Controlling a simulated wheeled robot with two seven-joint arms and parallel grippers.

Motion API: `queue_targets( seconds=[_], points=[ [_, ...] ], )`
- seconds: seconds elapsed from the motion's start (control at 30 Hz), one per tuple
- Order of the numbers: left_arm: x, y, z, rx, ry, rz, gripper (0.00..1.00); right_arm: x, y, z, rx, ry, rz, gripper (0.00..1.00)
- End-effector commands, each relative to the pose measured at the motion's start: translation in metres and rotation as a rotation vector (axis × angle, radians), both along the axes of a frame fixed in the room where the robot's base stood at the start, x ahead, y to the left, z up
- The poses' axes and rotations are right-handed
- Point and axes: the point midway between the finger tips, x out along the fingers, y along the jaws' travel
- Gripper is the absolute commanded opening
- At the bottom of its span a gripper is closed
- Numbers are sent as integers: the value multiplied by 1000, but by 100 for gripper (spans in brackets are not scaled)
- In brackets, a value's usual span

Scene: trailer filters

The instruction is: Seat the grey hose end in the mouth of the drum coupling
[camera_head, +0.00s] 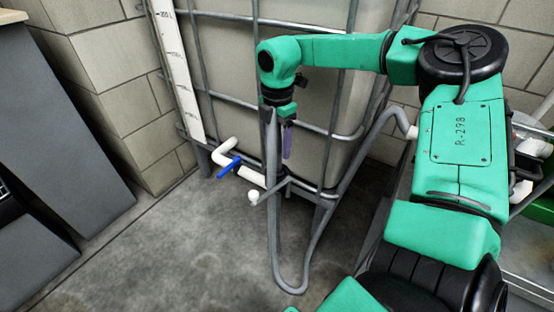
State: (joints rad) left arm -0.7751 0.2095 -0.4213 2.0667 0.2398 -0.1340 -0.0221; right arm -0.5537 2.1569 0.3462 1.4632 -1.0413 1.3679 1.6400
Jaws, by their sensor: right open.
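My right gripper (280,122) hangs at the end of my green arm in front of the caged tank, pointing down. Its jaws are open, with a purple part (288,140) below it. A grey hose (273,215) has its upper left end right beside the gripper. I cannot tell whether that end lies between the fingers. The hose drops, loops near the floor and rises right to a white fitting (411,132) beside my arm. I cannot tell for sure which fitting is the drum coupling. My left gripper is out of view.
The caged tank (230,65) has a white outlet pipe with a blue valve handle (229,167). Dark panels (70,130) stand left. The concrete floor (160,250) is clear at front left.

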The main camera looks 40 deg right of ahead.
Motion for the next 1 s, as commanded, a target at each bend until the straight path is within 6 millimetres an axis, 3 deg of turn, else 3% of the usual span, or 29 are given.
queue_targets(
  seconds=[0.3,0.57,0.73,1.0],
  points=[
    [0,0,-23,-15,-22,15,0,0,0,-58,1,1,0,65],
    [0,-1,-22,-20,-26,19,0,0,0,-60,0,-2,0,65],
    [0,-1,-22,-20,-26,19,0,0,0,-60,0,-1,0,0],
    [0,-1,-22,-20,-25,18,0,0,0,-59,0,-2,0,0]
  ],
)
